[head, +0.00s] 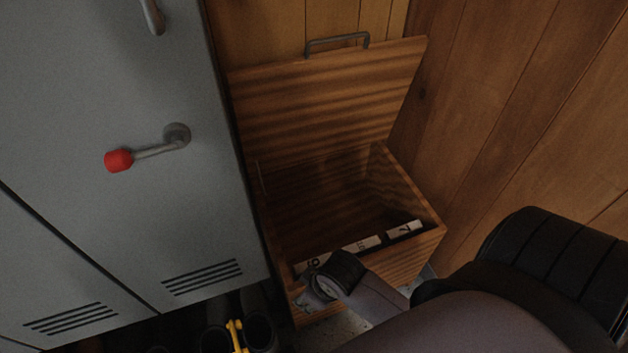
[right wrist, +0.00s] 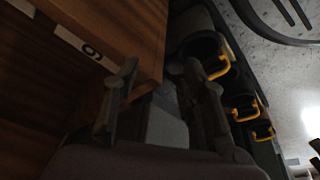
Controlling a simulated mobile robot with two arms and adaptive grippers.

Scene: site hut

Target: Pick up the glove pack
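I cannot make out a glove pack in either view. The open wooden chest (head: 408,253) stands beside the grey lockers, and its inside is dark. White numbered labels, including a 7 (head: 404,229), lie along its front edge. My right gripper (head: 316,293) is at the chest's front left corner, partly hidden by its own arm. In the right wrist view my right gripper (right wrist: 165,85) has its fingers apart, next to the chest's edge and the label 9 (right wrist: 78,45). A pale grey surface shows between the fingers; I cannot tell what it is. My left gripper is not in view.
The chest's lid (head: 330,100) is raised against the wall. A grey locker (head: 130,90) with a red-tipped handle (head: 119,160) stands close on the left. Dark boots with yellow loops (head: 236,336) stand below it, also in the right wrist view (right wrist: 240,108).

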